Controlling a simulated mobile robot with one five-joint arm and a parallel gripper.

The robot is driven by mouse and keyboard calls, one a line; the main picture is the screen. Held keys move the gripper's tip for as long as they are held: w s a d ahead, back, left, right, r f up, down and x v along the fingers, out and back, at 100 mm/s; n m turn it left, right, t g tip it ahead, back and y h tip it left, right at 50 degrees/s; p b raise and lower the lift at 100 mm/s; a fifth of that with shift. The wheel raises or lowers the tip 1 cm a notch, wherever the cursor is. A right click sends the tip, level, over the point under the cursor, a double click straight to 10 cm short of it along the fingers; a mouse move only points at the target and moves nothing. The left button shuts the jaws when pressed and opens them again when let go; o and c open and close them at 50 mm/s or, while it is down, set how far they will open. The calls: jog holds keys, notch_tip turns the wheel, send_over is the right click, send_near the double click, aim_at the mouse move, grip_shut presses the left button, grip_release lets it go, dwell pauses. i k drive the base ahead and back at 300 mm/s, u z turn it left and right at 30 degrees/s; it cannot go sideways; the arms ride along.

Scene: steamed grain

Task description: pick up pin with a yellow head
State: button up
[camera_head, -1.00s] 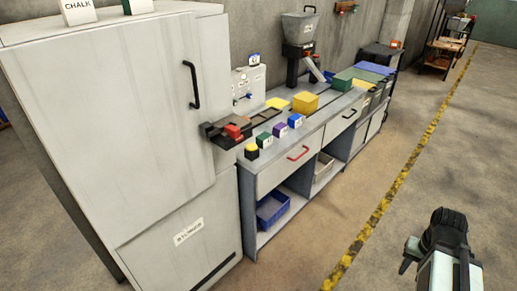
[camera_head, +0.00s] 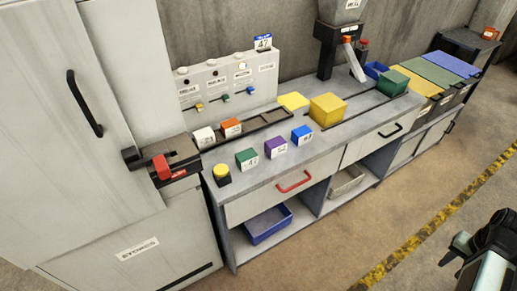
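A small yellow-headed piece (camera_head: 199,107), which looks like the pin, is at the lower left of the pale wall panel (camera_head: 212,80) behind the counter. Similar green (camera_head: 225,98) and blue (camera_head: 250,90) heads are to its right, each at the end of a thin dark line. The pieces are too small to show how they are held. My gripper (camera_head: 456,248) is at the bottom right corner, over the floor and far from the panel. Its fingers are partly cut off or hidden, so I cannot tell whether it is open, and I see nothing in it.
A tall cabinet (camera_head: 95,130) with a red-handled device (camera_head: 163,168) stands left. Floor (camera_head: 330,245) in front is clear.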

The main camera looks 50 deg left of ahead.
aim_at(221, 170)
jog(key=u, duration=0.1)
jog(key=i, duration=1.25)
jog(key=u, duration=5.8)
